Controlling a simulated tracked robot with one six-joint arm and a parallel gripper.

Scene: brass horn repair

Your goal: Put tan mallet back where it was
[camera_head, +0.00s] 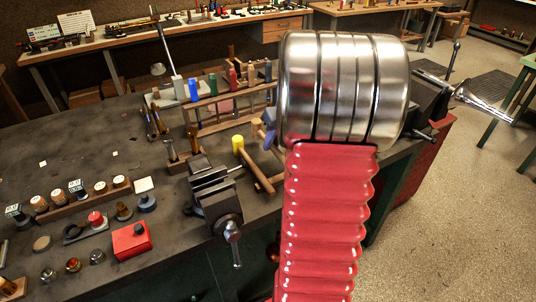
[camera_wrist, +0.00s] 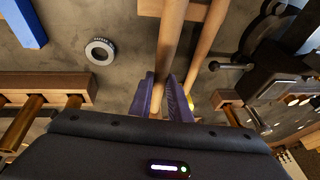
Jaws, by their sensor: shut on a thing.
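The tan mallet's pale head (camera_head: 257,129) shows in the head view beside my gripper (camera_head: 269,138), whose blue fingers are partly hidden behind my arm. In the wrist view my gripper (camera_wrist: 161,80) is shut on the mallet's wooden handle (camera_wrist: 168,45), which runs away toward a wooden bar (camera_wrist: 148,7). I cannot tell whether the handle touches the bar. The tan head is hidden there by my gripper's body. A yellow-headed mallet (camera_head: 238,143) lies just left of it, its handle (camera_wrist: 206,42) close beside the held one in the wrist view.
A dark vise (camera_head: 212,190) stands at the bench edge, near the mallets. A wooden rack with coloured-handled tools (camera_head: 213,84) stands behind. A red box (camera_head: 131,241) is at the front left. The bench's middle left is mostly clear.

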